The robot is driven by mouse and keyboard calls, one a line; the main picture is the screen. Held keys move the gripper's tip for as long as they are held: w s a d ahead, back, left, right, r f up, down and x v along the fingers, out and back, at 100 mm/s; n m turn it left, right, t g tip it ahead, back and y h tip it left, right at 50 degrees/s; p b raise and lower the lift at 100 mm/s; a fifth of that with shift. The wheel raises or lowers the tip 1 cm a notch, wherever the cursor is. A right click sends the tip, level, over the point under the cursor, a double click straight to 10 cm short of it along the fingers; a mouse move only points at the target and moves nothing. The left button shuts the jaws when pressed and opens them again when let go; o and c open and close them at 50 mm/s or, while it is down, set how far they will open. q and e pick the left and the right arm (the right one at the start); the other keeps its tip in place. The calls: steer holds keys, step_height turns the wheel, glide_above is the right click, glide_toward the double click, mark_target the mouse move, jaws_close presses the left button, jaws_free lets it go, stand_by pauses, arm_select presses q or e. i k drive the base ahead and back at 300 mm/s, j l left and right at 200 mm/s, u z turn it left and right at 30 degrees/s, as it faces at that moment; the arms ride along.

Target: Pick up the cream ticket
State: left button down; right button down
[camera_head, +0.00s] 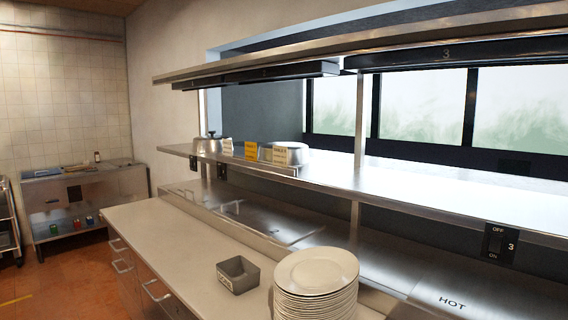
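On the raised steel pass shelf (420,195), several small upright cards stand near its left end. A cream ticket (280,156) stands at the right of the group, in front of a round metal pot (299,154). A yellow-orange ticket (251,151) stands left of it. Another pale, cream-looking ticket (228,146) stands further left, beside a lidded metal pot (208,145). The writing on the tickets is too small to read. Neither of my grippers shows in the head view.
A stack of white plates (316,272) and a grey square container (238,274) stand on the counter (160,232) below the shelf. A heat-lamp shelf (300,62) hangs above. The pass shelf's right part is clear. A steel table (85,195) stands at the far left.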

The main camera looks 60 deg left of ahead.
mark_target(279, 153)
steer(key=u, duration=2)
steer(key=i+j, duration=0.1)
steer(key=j, duration=0.5)
steer(key=i, duration=0.05)
